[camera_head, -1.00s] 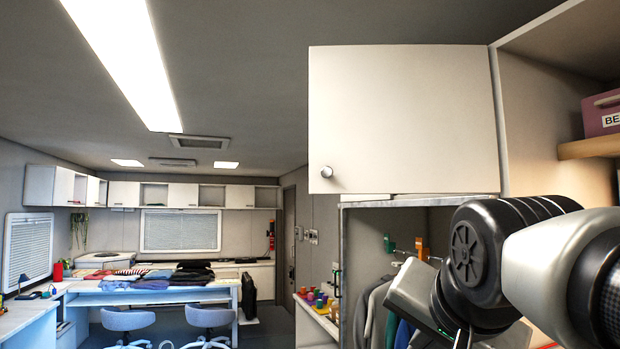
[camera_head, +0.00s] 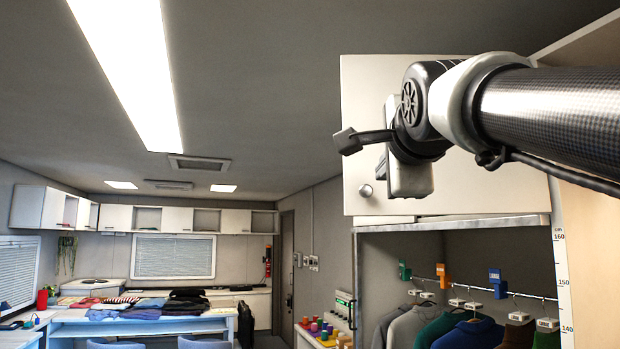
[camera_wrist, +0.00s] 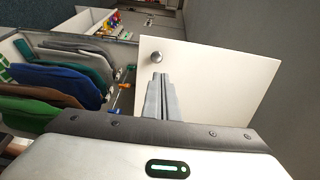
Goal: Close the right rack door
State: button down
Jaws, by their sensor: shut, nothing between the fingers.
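The rack door is a flat white panel with a round metal knob (camera_head: 365,190) near its lower left corner. My arm hides the door's upper right.
Below the door is an open rack (camera_head: 400,246) with several hanging garments (camera_head: 465,333) and coloured size tags. A small shelf with thread spools (camera_head: 318,328) stands left of it. A work table (camera_head: 150,309) is far left. The space left of the door is clear.

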aim_at(370, 187)
jog(key=w+p, duration=0.1)
jog(key=w, duration=0.6)
jog(key=w+p, duration=0.1)
jog(key=w, duration=0.2)
jog(key=shift+w+d+f+p, duration=0.1)
jog(key=shift+w+f+p, duration=0.1)
jog(key=shift+f+p, duration=0.1)
